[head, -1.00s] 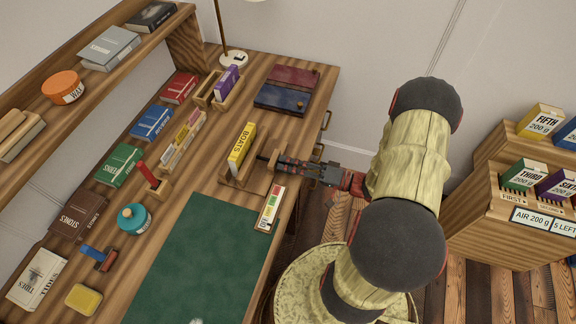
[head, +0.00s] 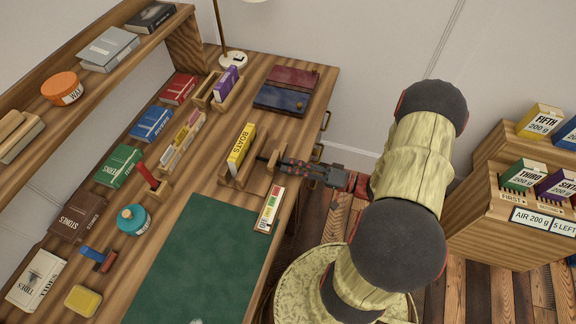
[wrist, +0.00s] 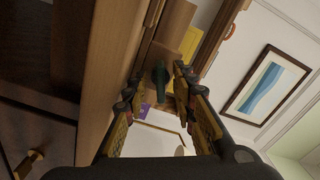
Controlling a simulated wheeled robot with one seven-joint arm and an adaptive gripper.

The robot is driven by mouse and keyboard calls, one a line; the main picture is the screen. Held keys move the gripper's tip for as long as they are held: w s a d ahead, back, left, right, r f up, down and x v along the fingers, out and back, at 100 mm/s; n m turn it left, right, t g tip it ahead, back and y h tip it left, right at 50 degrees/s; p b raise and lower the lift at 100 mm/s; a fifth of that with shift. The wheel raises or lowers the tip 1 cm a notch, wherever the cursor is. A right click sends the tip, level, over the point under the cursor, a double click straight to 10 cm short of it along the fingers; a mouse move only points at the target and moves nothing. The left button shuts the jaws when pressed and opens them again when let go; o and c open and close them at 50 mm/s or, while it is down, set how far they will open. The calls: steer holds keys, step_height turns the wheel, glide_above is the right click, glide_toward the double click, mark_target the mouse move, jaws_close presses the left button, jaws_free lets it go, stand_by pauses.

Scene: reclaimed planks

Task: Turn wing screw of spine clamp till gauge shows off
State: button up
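The spine clamp (head: 226,180) is a wooden holder near the desk's right edge, with the yellow BOATS book (head: 241,149) upright in it. Its wing screw is mostly hidden by my gripper in the head view; a dark green knob, likely its wing, shows in the wrist view (wrist: 158,76). My gripper (head: 276,162) reaches in from the right. In the wrist view my gripper (wrist: 156,84) has its fingers apart, one on either side of the knob, with gaps visible. The gauge (head: 270,208) is a pale strip with coloured patches just in front of the clamp; its reading is too small to tell.
A green mat (head: 190,262) covers the front of the desk. A wooden box cabinet (head: 500,220) stands at the right.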

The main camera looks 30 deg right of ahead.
steer(key=v, duration=1)
steer(key=shift+s+d, duration=0.2)
steer(key=shift+s, duration=0.05)
stand_by(1.2)
